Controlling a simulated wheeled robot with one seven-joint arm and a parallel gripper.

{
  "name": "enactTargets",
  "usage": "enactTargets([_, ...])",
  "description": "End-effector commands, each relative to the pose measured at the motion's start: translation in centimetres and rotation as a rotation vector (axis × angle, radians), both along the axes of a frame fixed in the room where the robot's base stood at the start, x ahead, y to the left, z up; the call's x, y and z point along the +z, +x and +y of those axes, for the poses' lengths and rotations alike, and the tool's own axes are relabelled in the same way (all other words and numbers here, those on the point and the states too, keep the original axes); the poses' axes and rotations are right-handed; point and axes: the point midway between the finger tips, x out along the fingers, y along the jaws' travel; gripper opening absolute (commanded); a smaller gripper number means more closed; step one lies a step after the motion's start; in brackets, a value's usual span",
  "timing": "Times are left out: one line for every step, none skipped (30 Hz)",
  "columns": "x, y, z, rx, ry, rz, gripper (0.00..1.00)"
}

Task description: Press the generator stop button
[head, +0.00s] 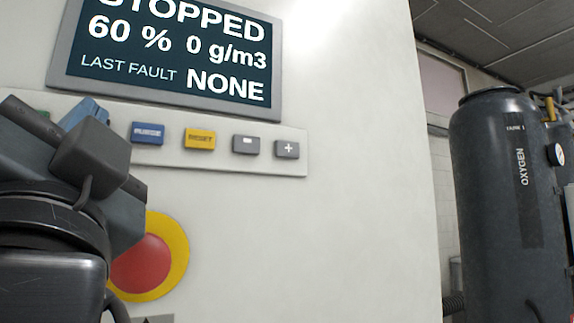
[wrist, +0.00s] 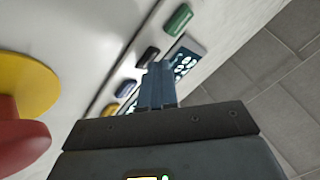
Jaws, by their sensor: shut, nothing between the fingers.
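The wrist view shows a black button (wrist: 148,57) between a green button (wrist: 178,20) and a blue one; I take it as the stop button, though no label is readable. My gripper (wrist: 160,68) is shut and empty, its blue-grey fingertips right beside the black button in that view. Whether they touch it I cannot tell. In the head view my gripper (head: 92,108) is at the left and hides that button. The display (head: 175,50) above the button row reads STOPPED, 60 %, 0 g/m3, last fault NONE.
Right of my gripper are the blue PURGE (head: 147,133), yellow RESET (head: 199,139), minus (head: 246,145) and plus (head: 287,149) buttons. A red emergency button (head: 143,265) on a yellow disc sits below. A dark oxygen tank (head: 495,200) stands at the right.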

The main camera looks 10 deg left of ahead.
Motion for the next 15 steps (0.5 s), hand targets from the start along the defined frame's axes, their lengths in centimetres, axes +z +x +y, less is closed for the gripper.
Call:
enactTargets([-0.01, 0.02, 0.01, 0.000, -0.001, 0.000, 0.00])
enactTargets([-0.01, 0.02, 0.01, 0.000, -0.001, 0.001, 0.00])
enactTargets([-0.01, 0.02, 0.01, 0.000, -0.001, 0.001, 0.00])
enactTargets([-0.01, 0.02, 0.01, 0.000, -0.001, 0.001, 0.00])
enactTargets([-0.02, 0.03, 0.01, 0.000, -0.001, 0.001, 0.00])
enactTargets([-0.02, 0.03, 0.01, 0.000, -0.001, 0.001, 0.00])
enactTargets([-0.02, 0.03, 0.01, 0.000, -0.001, 0.001, 0.00])
enactTargets([-0.03, 0.01, -0.01, 0.000, -0.001, 0.001, 0.00])
enactTargets([-0.04, -0.05, -0.03, 0.000, -0.001, 0.001, 0.00])
enactTargets([-0.05, -0.10, -0.06, 0.000, -0.001, 0.001, 0.00])
enactTargets([-0.06, -0.18, -0.11, 0.000, -0.001, 0.001, 0.00])
enactTargets([-0.08, -0.30, -0.18, 0.000, -0.001, 0.000, 0.00])
enactTargets([-0.09, -0.42, -0.24, 0.000, -0.001, 0.000, 0.00])
enactTargets([-0.09, -0.55, -0.33, 0.000, -0.001, 0.000, 0.00])
enactTargets([-0.09, -0.73, -0.45, 0.000, -0.001, 0.000, 0.00])
